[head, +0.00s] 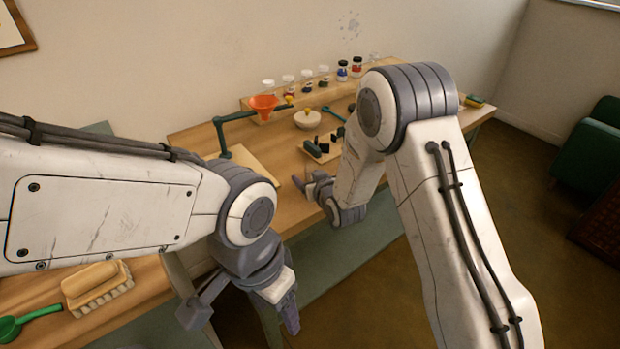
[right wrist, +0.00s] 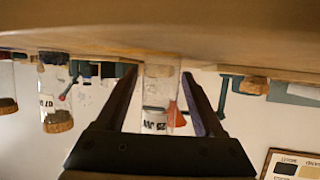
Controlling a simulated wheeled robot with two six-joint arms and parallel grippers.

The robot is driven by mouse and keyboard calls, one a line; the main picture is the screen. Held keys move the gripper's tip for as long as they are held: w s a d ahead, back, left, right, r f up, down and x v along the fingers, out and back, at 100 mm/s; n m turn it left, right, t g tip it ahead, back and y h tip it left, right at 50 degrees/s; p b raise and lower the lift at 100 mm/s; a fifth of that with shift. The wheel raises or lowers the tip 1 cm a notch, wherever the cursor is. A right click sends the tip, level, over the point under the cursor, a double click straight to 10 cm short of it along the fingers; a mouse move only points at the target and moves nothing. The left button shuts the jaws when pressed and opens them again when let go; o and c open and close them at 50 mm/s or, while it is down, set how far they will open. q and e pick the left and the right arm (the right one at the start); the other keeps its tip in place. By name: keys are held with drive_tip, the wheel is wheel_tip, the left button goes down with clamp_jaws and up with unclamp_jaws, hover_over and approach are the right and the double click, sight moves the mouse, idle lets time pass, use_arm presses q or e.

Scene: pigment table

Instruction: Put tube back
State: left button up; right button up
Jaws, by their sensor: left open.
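Several clear tubes and jars (head: 288,81) stand on the raised shelf at the back of the table. The right wrist view is upside down; in it a clear, labelled tube (right wrist: 158,95) shows between my right fingers, with a gap on both sides. I cannot tell how far off it is. My right gripper (head: 312,184) is open, low near the table's front edge, partly hidden by its own arm. It also shows in the right wrist view (right wrist: 160,75). My left gripper (head: 243,312) is open and empty in front of the table edge.
An orange funnel (head: 264,102) sits in a green stand (head: 220,135). A bowl (head: 307,119) and a tray of dark pieces (head: 318,157) lie to its right. A brush (head: 94,285) and a green scoop (head: 20,325) lie at lower left. A corked jar (right wrist: 55,95) shows in the wrist view.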

drive_tip(key=shift+r, duration=0.25)
drive_tip(key=s+d+r+n+g+h, duration=0.1)
drive_tip(key=s+d+r+g, duration=0.2)
drive_tip(key=s, duration=1)
drive_tip(key=s+r+n+g+h+b, duration=0.1)
drive_tip(key=s+r+g+h, duration=0.3)
drive_tip(key=s, duration=1)
drive_tip(key=s+d+r+n+g+y, duration=0.15)
drive_tip(key=s+g, duration=0.45)
drive_tip(key=s, duration=0.7)
drive_tip(key=shift+m, duration=0.25)
drive_tip(key=shift+s+r+p, duration=0.15)
drive_tip(key=shift+r+p, duration=1.95)
